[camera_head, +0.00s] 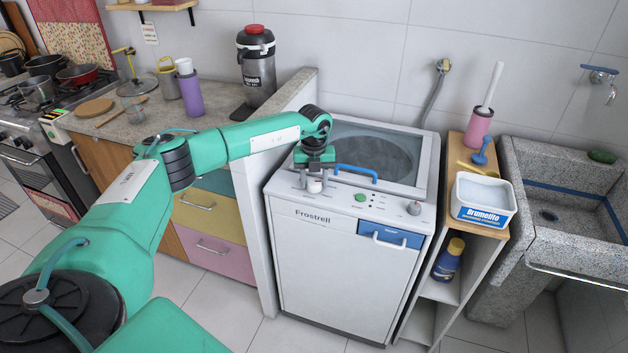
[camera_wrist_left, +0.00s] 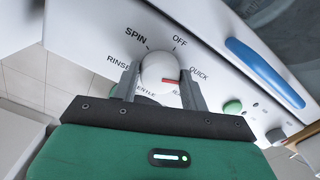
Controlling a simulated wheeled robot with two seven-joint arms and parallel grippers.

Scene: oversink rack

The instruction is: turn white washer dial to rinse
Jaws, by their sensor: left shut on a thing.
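The white washer (camera_head: 345,260) stands in the middle of the head view. Its white dial (camera_head: 315,186) is at the left of the top front panel. My left gripper (camera_head: 315,176) is shut on the dial, which also shows in the left wrist view (camera_wrist_left: 159,68). There one finger lies on each side of the dial. The labels RINSE, SPIN, OFF and QUICK show around it; lower labels are partly hidden by the gripper. A short red mark on the dial lies at its right side, below QUICK. My right gripper is not in view.
A blue lid handle (camera_head: 355,171), a green button (camera_head: 360,197) and a grey knob (camera_head: 414,208) are right of the dial. A stone counter (camera_head: 210,112) stands left of the washer. A shelf with a Brumolito box (camera_head: 484,213) and a stone sink (camera_head: 560,245) stand right.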

